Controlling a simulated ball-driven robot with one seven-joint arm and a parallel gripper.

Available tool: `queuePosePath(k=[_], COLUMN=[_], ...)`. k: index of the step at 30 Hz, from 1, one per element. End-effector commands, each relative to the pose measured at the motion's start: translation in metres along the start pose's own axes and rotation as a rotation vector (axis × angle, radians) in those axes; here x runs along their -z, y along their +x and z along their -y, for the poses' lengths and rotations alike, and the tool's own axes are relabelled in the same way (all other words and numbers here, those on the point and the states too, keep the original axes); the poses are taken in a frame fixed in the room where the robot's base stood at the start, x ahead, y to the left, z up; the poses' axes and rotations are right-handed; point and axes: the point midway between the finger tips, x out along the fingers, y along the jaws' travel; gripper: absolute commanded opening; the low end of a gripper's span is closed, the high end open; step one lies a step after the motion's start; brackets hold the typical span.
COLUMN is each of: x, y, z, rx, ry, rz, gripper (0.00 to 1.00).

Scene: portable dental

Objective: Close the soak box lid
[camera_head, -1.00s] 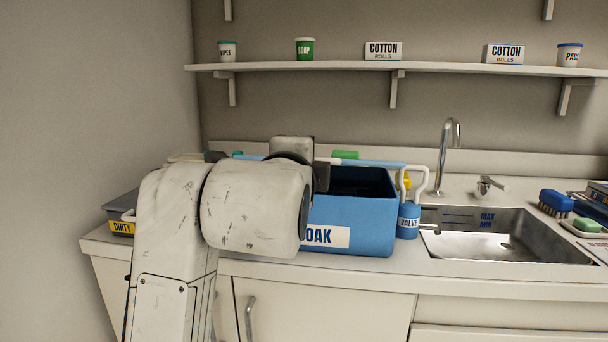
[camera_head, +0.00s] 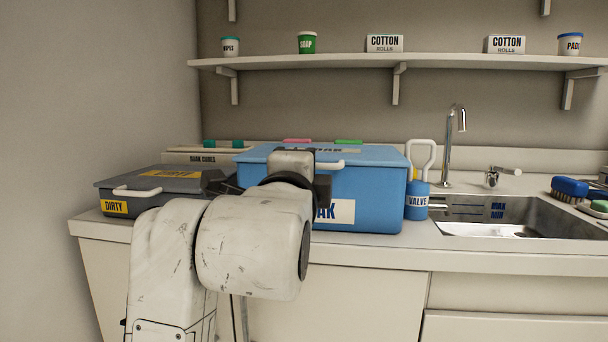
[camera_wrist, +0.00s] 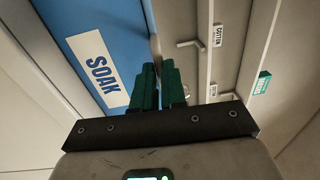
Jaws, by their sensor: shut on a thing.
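The blue soak box (camera_head: 380,200) stands on the counter, its label partly hidden by my arm. Its light blue lid (camera_head: 370,153) lies flat over the top, and no gap shows at its visible right part. The white lid handle (camera_head: 330,164) runs along the front edge and passes behind my wrist. In the wrist view the soak box (camera_wrist: 75,22) is on the left of my gripper (camera_wrist: 159,68). The green fingers are close together at the lid's front edge, shut on the handle, which they mostly hide.
A grey box labelled DIRTY (camera_head: 150,188) stands left of the soak box. A blue valve bottle (camera_head: 417,200) stands close on its right, then the sink (camera_head: 490,228) and tap (camera_head: 450,150). A shelf (camera_head: 430,61) with tubs and cotton boxes hangs above.

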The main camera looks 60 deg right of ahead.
Motion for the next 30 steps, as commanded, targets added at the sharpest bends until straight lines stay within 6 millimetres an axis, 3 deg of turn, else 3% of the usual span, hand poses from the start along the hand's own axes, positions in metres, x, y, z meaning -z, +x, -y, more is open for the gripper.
queuePosePath(k=[1, 10, 11, 18, 26, 30], x=[0.002, 0.002, 0.002, 0.002, 0.001, 0.0], y=[0.001, 0.001, 0.001, 0.001, 0.0, -0.011], z=[-0.008, -0.01, -0.01, -0.009, -0.006, -0.006], rx=[-0.022, -0.024, -0.024, -0.022, -0.017, -0.016], ry=[-0.003, -0.005, -0.006, -0.005, -0.004, -0.006], rz=[-0.005, -0.007, -0.007, -0.007, -0.004, -0.002], gripper=[0.0, 0.0, 0.14, 0.37, 0.37, 0.37])
